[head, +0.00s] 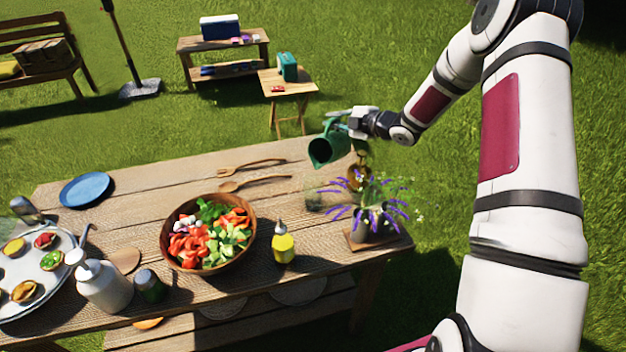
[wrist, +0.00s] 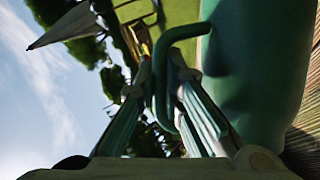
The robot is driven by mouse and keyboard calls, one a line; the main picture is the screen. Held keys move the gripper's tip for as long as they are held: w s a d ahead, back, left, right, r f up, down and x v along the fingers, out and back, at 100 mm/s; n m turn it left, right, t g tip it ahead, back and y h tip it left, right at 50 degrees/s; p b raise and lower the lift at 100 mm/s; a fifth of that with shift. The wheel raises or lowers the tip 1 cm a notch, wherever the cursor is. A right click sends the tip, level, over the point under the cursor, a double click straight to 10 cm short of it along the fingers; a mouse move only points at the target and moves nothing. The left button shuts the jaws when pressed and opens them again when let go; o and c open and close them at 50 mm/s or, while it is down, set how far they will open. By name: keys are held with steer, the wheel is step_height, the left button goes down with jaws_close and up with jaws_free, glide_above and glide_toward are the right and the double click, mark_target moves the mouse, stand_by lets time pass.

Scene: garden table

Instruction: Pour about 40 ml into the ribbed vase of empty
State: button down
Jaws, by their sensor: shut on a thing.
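My gripper (head: 352,124) is shut on the handle of a green jug (head: 328,148) and holds it above the far right end of the wooden table. The jug is tilted, with its dark mouth facing left and toward the head camera. In the wrist view the fingers (wrist: 165,95) close on the green handle beside the large jug body (wrist: 258,70). A small clear glass vessel (head: 314,199) stands on the table below the jug; it may be the ribbed vase, but ribs and contents are too small to tell. No stream of liquid shows.
An amber vessel (head: 358,178) and a pot of purple flowers (head: 372,225) stand right of the glass. A salad bowl (head: 167,250), a yellow bottle (head: 283,245) and wooden utensils (head: 250,184) are to its left. The table's far edge (head: 200,158) is bare.

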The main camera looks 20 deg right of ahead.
steer(key=shift+s+a+r+n+t+p, duration=0.4)
steer(key=shift+s+a+r+n+p, duration=0.15)
steer(key=shift+r+p, duration=0.25)
stand_by(1.8)
steer(key=shift+w+d+f, duration=0.1)
steer(key=shift+f, duration=0.05)
steer(key=w+d+f+m+b, duration=0.1)
steer(key=b, duration=0.1)
steer(key=w+d+f+m+g+b, duration=0.1)
steer(key=f+b, duration=0.1)
steer(key=shift+w+f, duration=0.2)
steer(key=shift+f, duration=0.05)
steer(key=shift+w+d+f+m+g, duration=0.1)
steer(key=shift+d+f+m+g, duration=0.1)
steer(key=shift+m+g, duration=0.1)
steer(key=shift+r+y, duration=0.15)
steer(key=shift+y, duration=0.15)
steer(key=shift+w+d+f+m+g+b, duration=0.2)
steer(key=shift+d+f+m+g+b, duration=0.1)
steer(key=shift+m+g+b, duration=0.35)
steer(key=shift+w+d, duration=0.1)
stand_by(0.8)
